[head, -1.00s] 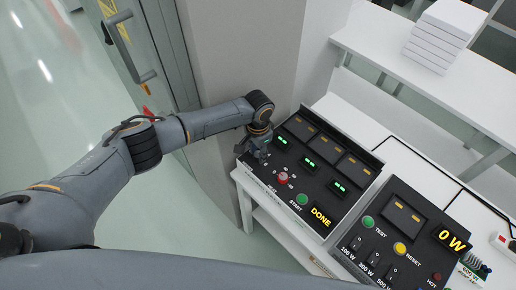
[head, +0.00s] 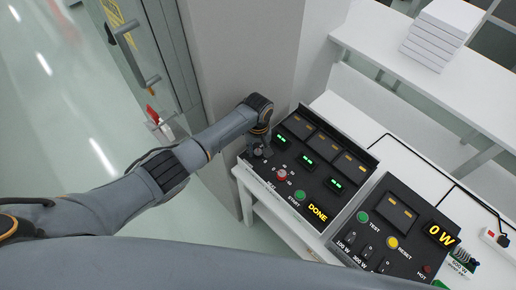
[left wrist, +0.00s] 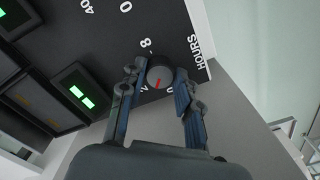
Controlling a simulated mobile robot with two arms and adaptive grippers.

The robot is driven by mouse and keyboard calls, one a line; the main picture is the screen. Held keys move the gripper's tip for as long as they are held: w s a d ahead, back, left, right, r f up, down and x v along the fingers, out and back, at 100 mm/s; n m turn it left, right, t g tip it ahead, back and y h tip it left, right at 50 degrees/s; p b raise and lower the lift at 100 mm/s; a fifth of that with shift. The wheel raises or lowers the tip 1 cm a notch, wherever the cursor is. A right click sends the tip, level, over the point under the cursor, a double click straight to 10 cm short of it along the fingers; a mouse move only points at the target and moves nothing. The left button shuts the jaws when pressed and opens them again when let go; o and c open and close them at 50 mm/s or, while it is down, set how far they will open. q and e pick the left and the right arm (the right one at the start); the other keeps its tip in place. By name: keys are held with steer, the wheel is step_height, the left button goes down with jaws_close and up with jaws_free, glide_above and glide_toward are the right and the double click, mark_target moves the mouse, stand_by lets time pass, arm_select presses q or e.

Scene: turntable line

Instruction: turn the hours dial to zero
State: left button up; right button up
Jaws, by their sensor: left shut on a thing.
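The hours dial (left wrist: 160,78) is a small dark round knob with a red pointer mark, beside the printed word HOURS in the left wrist view. The pointer aims down and slightly left in that view, roughly between two partly covered marks. My left gripper (left wrist: 160,76) has one finger on each side of the knob and is shut on it. In the head view my left gripper (head: 259,150) is at the left corner of the black control panel (head: 297,180) and hides the dial. My right gripper is not in view.
A second panel (head: 398,225) stands to the right. A pale column (head: 240,80) rises behind my left arm.

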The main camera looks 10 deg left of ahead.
mark_target(258, 152)
arm_select(q)
steer(key=n, duration=0.3)
steer(key=shift+n, duration=0.4)
steer(key=n, duration=0.4)
steer(key=shift+n, duration=0.3)
steer(key=o, duration=1.2)
steer(key=shift+c, duration=0.2)
steer(key=shift+w+r, duration=0.1)
steer(key=shift+r, duration=0.15)
step_height(258, 152, up, 12)
steer(key=shift+f, duration=0.25)
